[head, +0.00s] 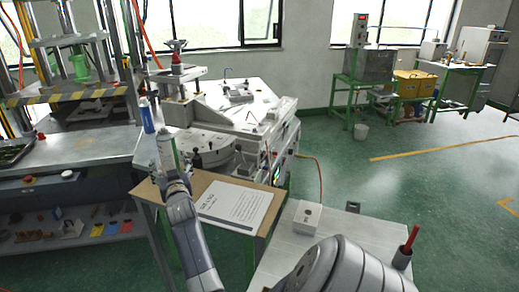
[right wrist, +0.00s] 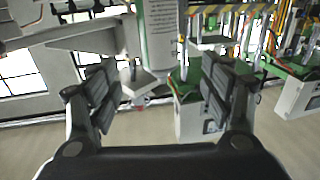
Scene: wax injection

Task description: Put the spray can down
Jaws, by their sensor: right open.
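The spray can (head: 167,150) looks like a pale upright cylinder at the left end of the small brown-topped table (head: 207,185). My right gripper (head: 177,182) is right in front of it in the head view and hides its lower end. In the right wrist view, a pale cylinder with printed text, apparently the can (right wrist: 159,35), shows beyond the open fingers (right wrist: 158,92). The jaws stand apart with nothing clamped between them. I cannot tell whether the can's base touches the table. My left gripper is not in view.
A printed sheet (head: 236,206) lies on the small table. A blue-labelled bottle (head: 147,118) stands behind the can. The wax machine (head: 236,122) is close behind, and a press bench (head: 85,148) is at left. A grey table with a white box (head: 307,216) is at front right.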

